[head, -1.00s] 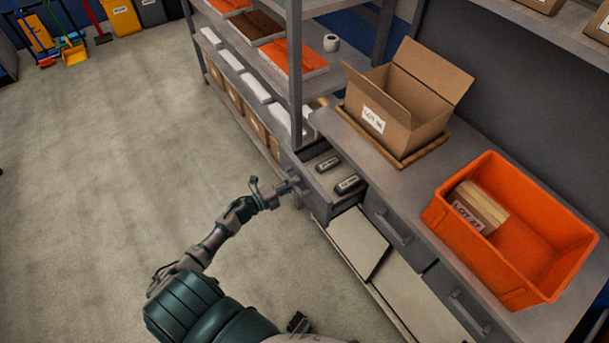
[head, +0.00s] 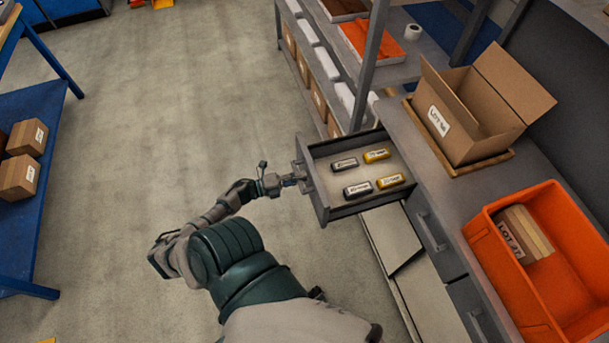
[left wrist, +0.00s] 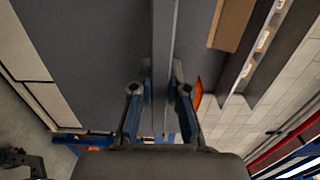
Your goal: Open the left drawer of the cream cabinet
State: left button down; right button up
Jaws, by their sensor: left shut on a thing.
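The left drawer (head: 366,173) of the cabinet (head: 452,262) is pulled well out in the head view. Two dark and two yellow labelled blocks (head: 390,181) lie inside it. The cabinet's drawer fronts look grey, with cream panels below. My left gripper (head: 294,180) is at the outer side of the drawer front, shut on the drawer handle (head: 307,178). In the left wrist view the handle bar (left wrist: 164,60) runs between the two fingers (left wrist: 158,95). My right gripper is not in view.
On the cabinet top stand an open cardboard box (head: 470,120) on a tray and an orange bin (head: 560,262) holding a carton. A grey shelf rack (head: 365,75) stands behind the drawer. A blue table (head: 50,215) is at the left. The floor between is clear.

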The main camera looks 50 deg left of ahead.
pick_arm(q)
jog(key=shift+a, duration=0.15)
jog(key=c, duration=1.2)
grip_release()
jog(key=shift+o, duration=0.4)
jog(key=shift+a+f, duration=0.1)
jog(key=shift+f, duration=0.05)
jog(key=shift+s, duration=0.1)
jog(key=v, duration=1.2)
